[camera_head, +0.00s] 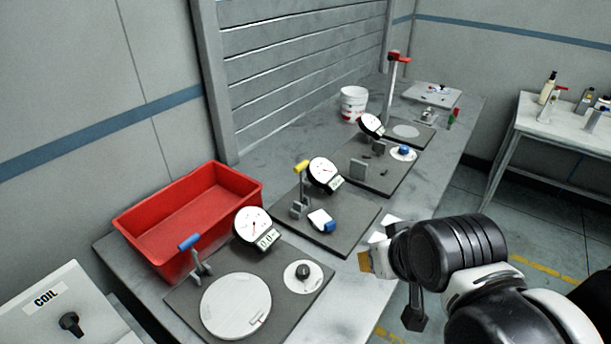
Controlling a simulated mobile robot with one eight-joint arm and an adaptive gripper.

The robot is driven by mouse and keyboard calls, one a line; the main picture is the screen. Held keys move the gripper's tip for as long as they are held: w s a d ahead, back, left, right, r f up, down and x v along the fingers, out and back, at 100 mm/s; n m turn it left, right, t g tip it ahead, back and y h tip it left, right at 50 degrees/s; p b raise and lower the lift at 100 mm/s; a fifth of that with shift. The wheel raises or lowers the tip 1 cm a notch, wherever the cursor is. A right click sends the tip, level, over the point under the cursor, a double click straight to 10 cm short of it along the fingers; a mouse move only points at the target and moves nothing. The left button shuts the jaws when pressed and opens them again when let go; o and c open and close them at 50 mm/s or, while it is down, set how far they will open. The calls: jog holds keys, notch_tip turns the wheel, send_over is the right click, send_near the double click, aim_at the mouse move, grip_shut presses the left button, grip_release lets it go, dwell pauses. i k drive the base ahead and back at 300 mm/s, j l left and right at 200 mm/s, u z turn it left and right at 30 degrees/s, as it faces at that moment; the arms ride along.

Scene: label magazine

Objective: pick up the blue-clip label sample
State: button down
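A small white piece with a blue end (321,220), which looks like the blue-clip label sample, lies on the middle dark plate (345,232), in front of a round dial gauge (323,172). My gripper (376,256) is at the plate's right edge, to the right of and nearer than the sample, apart from it in the picture. A tan tip shows at its left side. The rest of the fingers is partly hidden by my wrist, so I cannot tell how far they are open. Nothing is visibly held.
A red bin (190,205) stands at the left. A yellow-handled clamp (300,185) stands left of the sample. A white bucket (353,104) is farther back.

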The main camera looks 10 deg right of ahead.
aim_at(320, 219)
jog(key=l+u, duration=0.15)
jog(key=u, duration=0.3)
jog(key=k+u, duration=0.15)
jog(key=u, duration=0.3)
jog(key=k+l+u, duration=0.1)
jog(key=u, duration=0.35)
